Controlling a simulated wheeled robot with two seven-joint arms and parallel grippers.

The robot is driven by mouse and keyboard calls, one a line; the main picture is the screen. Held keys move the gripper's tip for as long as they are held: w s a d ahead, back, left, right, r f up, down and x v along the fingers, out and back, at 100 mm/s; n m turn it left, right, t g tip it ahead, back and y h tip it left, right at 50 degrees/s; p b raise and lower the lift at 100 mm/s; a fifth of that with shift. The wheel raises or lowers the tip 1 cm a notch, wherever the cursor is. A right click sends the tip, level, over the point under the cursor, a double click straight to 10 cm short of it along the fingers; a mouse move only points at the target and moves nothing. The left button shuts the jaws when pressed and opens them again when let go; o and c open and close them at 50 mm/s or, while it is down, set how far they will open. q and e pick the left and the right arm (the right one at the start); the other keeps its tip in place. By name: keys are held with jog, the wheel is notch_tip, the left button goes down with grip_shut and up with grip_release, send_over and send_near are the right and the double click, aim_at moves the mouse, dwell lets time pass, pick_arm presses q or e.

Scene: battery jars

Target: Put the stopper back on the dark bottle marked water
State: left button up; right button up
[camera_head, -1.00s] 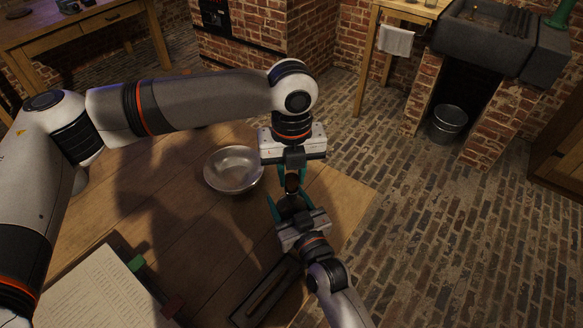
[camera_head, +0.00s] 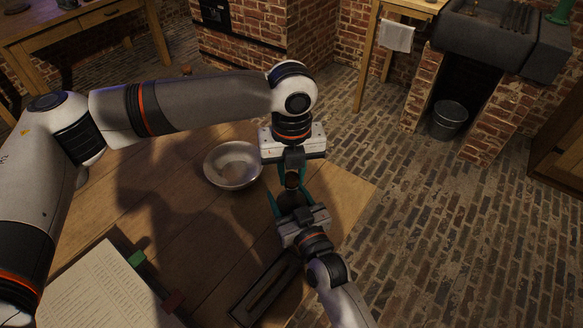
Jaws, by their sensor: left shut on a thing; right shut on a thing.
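A dark bottle (camera_head: 288,199) is held above the wooden table, its body mostly hidden between the teal fingers of my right gripper (camera_head: 287,202). My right gripper comes from below in the picture and is shut on it. My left gripper (camera_head: 292,178) comes from above and is shut on a small brownish piece, seemingly the stopper (camera_head: 291,180), at the bottle's top end. The two grippers nearly meet. I cannot tell whether the stopper is seated in the neck. No water label is readable.
A metal bowl (camera_head: 233,165) stands on the table (camera_head: 190,225) left of the grippers. An open book (camera_head: 95,290) and a dark long tray (camera_head: 265,290) lie nearer. A small brown top (camera_head: 187,70) peeks out behind my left arm. The brick floor (camera_head: 430,240) is clear at right.

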pick_arm(q)
jog(key=shift+f, duration=0.1)
jog(key=o, duration=1)
notch_tip(320, 180, up, 12)
pick_arm(e)
jog(key=o, duration=1.5)
jog(key=shift+c, duration=0.2)
